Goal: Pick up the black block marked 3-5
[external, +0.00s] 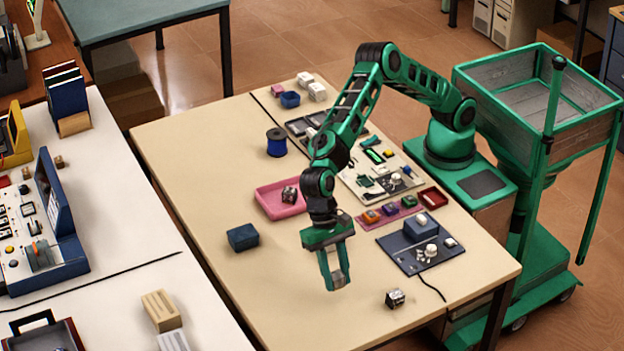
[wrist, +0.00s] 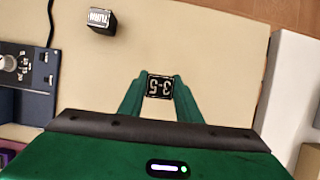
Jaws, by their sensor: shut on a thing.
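The black block marked 3-5 (wrist: 160,87) sits between the two green fingertips in the wrist view, its white marking upside down. My gripper (wrist: 160,90) is shut on it, with one finger on each side. In the external view my gripper (external: 335,282) points down over the front part of the beige table (external: 200,165). There the block is mostly hidden by the fingers, and I cannot tell its height above the table.
Another dark block with white lettering (external: 395,298) stands to the right; it also shows in the wrist view (wrist: 101,20). A blue box (external: 242,237) and pink tray (external: 280,207) lie left. A dark blue board with parts (external: 405,257) lies right. Bare table surrounds my gripper.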

